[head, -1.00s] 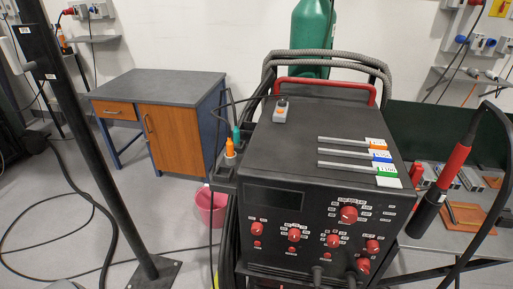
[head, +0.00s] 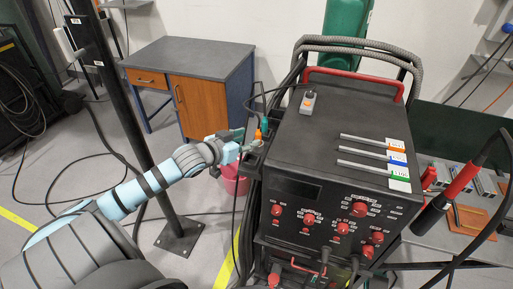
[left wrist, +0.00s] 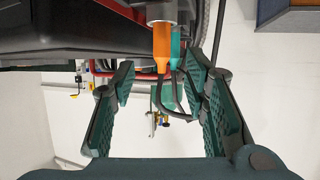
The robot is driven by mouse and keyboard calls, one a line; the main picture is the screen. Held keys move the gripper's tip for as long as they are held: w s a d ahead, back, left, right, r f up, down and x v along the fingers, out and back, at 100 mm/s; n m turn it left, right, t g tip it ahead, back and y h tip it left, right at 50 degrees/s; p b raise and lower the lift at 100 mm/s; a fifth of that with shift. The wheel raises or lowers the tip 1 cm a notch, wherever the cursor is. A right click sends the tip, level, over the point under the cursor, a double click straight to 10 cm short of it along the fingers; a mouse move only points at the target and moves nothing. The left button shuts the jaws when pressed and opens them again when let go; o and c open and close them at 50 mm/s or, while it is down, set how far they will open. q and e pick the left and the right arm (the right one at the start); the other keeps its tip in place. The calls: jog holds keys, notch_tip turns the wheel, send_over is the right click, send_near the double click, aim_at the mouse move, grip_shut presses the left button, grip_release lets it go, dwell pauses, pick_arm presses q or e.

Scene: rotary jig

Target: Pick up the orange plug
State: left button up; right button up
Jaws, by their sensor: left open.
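The orange plug (head: 258,135) stands in a holder at the left side of the black machine (head: 335,150). A teal plug (head: 265,123) stands close beside it. My left gripper (head: 238,147) is just left of the orange plug in the head view. In the left wrist view, the orange plug (left wrist: 162,50) shows ahead, in line with the gap between the spread fingers (left wrist: 161,80). The teal plug (left wrist: 175,44) is partly behind it. The gripper is open and empty. My right gripper is not in view.
A dark upright post (head: 135,135) stands left of the machine, near my left arm. A pink bucket (head: 236,184) is on the floor below the gripper. Dark cables hang close around the plugs.

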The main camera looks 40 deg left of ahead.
aim_at(256, 134)
pick_arm(q)
jog(key=b+x, duration=0.1)
jog(key=x, duration=0.6)
jog(key=shift+w+a+r, duration=0.1)
jog(key=shift+w, duration=0.1)
jog(key=shift+s, duration=0.1)
grip_shut()
